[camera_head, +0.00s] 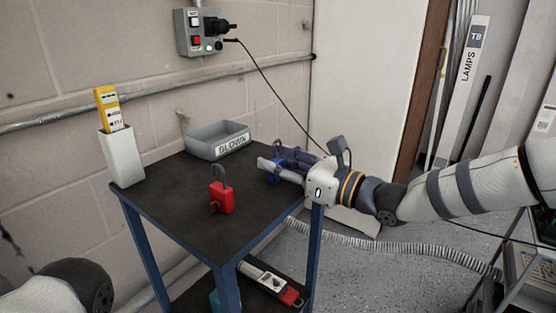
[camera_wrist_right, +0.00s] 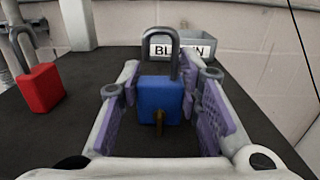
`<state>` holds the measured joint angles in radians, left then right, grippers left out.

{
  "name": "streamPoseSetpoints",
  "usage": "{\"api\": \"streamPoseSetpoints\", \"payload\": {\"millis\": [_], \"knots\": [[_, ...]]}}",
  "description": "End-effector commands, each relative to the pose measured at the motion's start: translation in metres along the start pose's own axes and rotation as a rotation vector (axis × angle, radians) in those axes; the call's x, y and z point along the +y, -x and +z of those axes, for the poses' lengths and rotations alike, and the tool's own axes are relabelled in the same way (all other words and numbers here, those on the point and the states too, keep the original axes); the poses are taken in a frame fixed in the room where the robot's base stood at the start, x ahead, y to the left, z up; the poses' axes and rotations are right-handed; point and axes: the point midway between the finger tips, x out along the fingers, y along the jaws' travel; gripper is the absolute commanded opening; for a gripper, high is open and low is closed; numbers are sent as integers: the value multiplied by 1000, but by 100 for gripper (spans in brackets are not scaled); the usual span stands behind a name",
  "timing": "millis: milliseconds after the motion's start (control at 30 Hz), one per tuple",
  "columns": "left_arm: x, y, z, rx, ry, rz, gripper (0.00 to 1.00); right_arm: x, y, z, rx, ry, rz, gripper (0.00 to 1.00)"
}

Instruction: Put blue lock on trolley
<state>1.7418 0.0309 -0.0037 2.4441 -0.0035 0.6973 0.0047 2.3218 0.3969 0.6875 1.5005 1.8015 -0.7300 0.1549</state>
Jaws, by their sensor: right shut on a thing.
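The blue lock (camera_head: 273,177) is at the right part of the dark top of the blue-framed trolley (camera_head: 168,200). In the right wrist view the blue lock (camera_wrist_right: 160,99) is upright, with its grey shackle on top, between the purple finger pads. My right gripper (camera_head: 281,165) reaches in from the right and is shut on the lock. I cannot tell whether the lock touches the trolley top. My left gripper is out of view; only part of my left arm shows at the bottom left.
A red lock (camera_head: 221,196) stands mid-trolley. A grey bin labelled BLOWN (camera_head: 216,141) and a white holder (camera_head: 122,158) with a yellow meter (camera_head: 108,108) stand along the wall side. A tool (camera_head: 270,284) lies on the lower shelf. The trolley's front top is clear.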

Motion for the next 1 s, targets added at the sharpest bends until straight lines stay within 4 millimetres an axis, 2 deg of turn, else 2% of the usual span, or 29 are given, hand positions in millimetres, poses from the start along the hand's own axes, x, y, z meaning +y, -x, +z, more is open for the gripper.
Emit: {"api": "streamPoseSetpoints", "payload": {"millis": [33, 100, 367, 467, 567, 800, 1000], "knots": [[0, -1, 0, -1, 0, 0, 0, 0, 0, -2, 1, -1, 0, 36], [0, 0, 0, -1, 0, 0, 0, 0, 0, -1, 1, 0, 0, 52], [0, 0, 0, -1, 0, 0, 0, 0, 0, -1, 1, 0, -1, 52], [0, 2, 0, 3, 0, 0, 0, 0, 1, 5, 0, 1, -1, 52], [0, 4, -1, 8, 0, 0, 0, -2, 18, 4, 1, 0, -4, 52], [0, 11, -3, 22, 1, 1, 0, -2, 81, 5, -2, -1, -5, 52], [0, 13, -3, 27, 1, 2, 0, -1, 114, 4, -1, 0, -2, 52]]}}
